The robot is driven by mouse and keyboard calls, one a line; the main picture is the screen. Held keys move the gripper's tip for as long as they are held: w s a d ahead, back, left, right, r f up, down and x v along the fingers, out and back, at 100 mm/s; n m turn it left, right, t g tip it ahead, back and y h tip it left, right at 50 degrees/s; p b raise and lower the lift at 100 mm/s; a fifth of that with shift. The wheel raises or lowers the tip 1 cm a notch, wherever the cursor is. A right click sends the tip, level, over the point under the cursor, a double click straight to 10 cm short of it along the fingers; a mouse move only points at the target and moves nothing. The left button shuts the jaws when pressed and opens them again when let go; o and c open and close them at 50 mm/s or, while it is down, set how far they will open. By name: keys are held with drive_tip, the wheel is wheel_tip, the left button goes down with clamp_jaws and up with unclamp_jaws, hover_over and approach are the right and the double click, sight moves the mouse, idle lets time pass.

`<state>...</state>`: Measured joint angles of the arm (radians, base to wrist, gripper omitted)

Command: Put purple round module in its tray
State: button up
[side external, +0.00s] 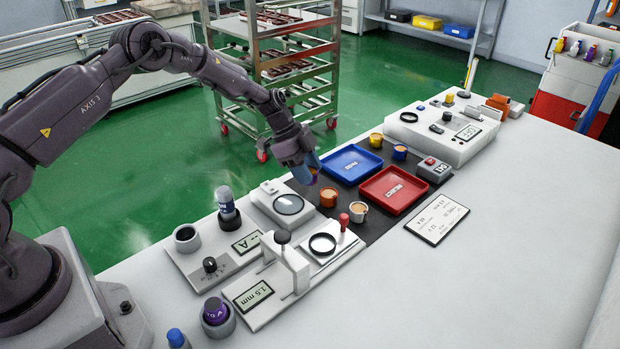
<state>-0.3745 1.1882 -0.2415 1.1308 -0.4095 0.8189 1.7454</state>
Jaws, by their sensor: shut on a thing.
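The blue tray (349,148) and the red tray (412,206) lie on the dark mat, and both look empty.
Measuring stations (300,268) stand nearer, a white device (440,132) farther. The table's right is clear.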

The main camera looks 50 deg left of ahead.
drive_tip(key=s+d+r, duration=0.1)
drive_tip(key=s+r, duration=0.8)
drive_tip(key=s, duration=0.4)
drive_tip(key=n+t+y, duration=0.4)
drive_tip(key=n+y, duration=0.2)
drive_tip(key=n, duration=0.7)
hover_over(348, 167)
drive_tip(key=s, duration=0.3)
wheel_tip(348, 167, down, 9)
drive_tip(key=shift+w+r, duration=0.1)
drive_tip(key=shift+w, duration=0.05)
drive_tip(key=shift+w+f, duration=0.15)
drive_tip(key=shift+f, duration=1.65)
